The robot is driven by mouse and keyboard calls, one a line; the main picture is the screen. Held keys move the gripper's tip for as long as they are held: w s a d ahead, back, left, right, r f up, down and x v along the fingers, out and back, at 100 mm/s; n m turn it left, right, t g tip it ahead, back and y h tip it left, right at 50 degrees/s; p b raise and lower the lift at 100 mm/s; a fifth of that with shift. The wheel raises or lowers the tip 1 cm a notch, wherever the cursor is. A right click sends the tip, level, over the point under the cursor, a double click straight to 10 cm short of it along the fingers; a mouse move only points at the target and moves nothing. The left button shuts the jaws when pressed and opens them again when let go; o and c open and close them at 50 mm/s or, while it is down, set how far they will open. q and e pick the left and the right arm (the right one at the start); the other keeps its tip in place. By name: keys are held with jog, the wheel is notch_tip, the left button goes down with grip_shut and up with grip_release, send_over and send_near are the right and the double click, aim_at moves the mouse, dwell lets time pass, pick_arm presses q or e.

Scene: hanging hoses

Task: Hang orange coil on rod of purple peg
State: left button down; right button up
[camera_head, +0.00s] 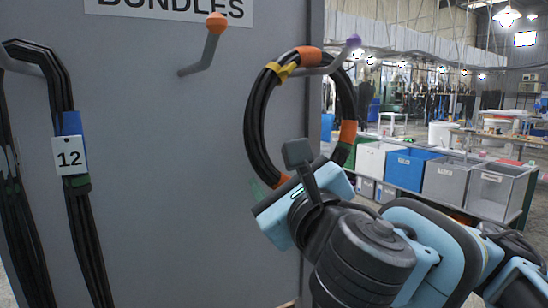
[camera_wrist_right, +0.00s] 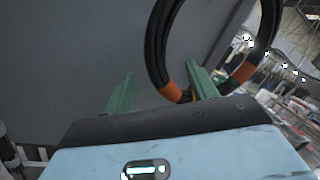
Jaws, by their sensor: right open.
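The orange coil (camera_head: 256,118) is a ring of black hose with orange bands and a yellow tie. It hangs by its top on the rod of the purple peg (camera_head: 354,41), with the purple tip sticking out to the right of the ring. My right gripper (camera_head: 268,188) is open at the coil's lower left. In the right wrist view, the green fingers of my right gripper (camera_wrist_right: 162,88) are spread apart. The bottom of the coil (camera_wrist_right: 170,91) shows by the right-hand finger, which overlaps it. I cannot tell whether they touch. My left gripper is out of view.
An empty peg with an orange tip (camera_head: 216,24) sticks out of the grey panel (camera_head: 150,150) to the left. A black hose bundle with a tag marked 12 (camera_head: 70,157) hangs further left. Bins, one blue (camera_head: 408,168), stand at the right behind my arm.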

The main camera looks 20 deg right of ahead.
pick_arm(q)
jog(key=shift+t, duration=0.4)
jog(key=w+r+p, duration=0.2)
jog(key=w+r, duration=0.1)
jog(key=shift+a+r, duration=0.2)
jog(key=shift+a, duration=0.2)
pick_arm(e)
jog(key=shift+s+r, duration=0.2)
jog(key=shift+s, duration=0.95)
jog(key=shift+f, duration=0.1)
